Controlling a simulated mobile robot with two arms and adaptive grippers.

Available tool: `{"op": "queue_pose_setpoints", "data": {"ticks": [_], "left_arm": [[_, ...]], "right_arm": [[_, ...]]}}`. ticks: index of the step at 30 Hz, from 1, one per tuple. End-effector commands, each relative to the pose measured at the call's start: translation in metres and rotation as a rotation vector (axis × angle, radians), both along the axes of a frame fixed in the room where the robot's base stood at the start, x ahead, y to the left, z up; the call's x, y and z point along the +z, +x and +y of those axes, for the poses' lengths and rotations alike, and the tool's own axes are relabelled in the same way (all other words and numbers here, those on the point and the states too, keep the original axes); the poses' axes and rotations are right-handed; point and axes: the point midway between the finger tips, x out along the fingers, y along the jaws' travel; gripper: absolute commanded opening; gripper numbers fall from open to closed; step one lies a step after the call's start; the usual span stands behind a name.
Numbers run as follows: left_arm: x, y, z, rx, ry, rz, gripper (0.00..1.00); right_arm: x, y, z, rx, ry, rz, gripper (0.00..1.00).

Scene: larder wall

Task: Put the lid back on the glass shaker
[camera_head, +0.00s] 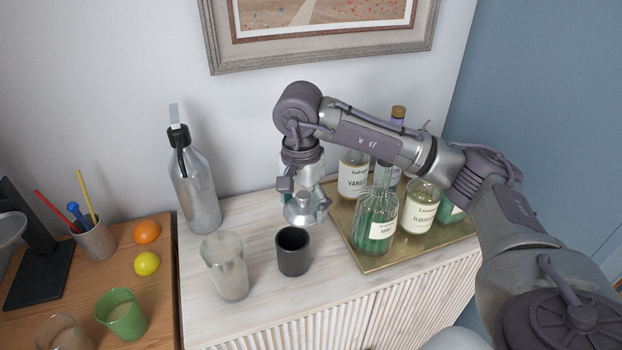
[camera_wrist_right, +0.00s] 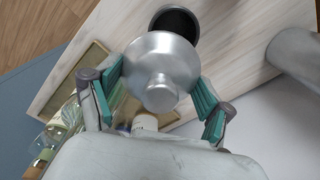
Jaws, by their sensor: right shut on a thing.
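The lid (camera_head: 303,209) is a silver metal dome with a stubby knob on top. My right gripper (camera_head: 303,200) is shut on it and holds it with the knob up, behind the black cup. In the right wrist view the lid (camera_wrist_right: 160,70) sits between the green-padded fingers. The glass shaker appears to be the tall, clear tumbler (camera_head: 226,268) on the pale counter, upright and open at the top. It stands to the left and front of the lid, clearly apart from it. My left gripper is not in view.
A black cup (camera_head: 292,252) stands between tumbler and tray. A steel flask (camera_head: 194,185) stands behind the tumbler. A brass tray (camera_head: 376,262) with several bottles is at right. A wooden surface (camera_head: 160,318) with fruit and cups is at left. Bare counter lies around the tumbler.

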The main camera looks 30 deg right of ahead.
Motion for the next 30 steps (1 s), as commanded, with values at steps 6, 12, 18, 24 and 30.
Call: {"op": "queue_pose_setpoints", "data": {"ticks": [6, 12, 18, 24, 30], "left_arm": [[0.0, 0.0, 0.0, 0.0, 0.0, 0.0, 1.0], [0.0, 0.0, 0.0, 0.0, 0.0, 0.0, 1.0], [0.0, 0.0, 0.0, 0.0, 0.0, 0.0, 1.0], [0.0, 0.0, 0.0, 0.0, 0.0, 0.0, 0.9], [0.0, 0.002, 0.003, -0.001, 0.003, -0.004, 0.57]], "right_arm": [[-0.035, -0.065, 0.056, 0.743, -0.003, 0.02, 0.45], [-0.049, -0.107, 0.081, 1.156, 0.017, 0.027, 0.45], [-0.051, -0.115, 0.086, 1.235, 0.022, 0.026, 0.45], [-0.051, -0.114, 0.085, 1.231, 0.022, 0.026, 0.45], [-0.051, -0.114, 0.085, 1.229, 0.022, 0.026, 0.45]]}}
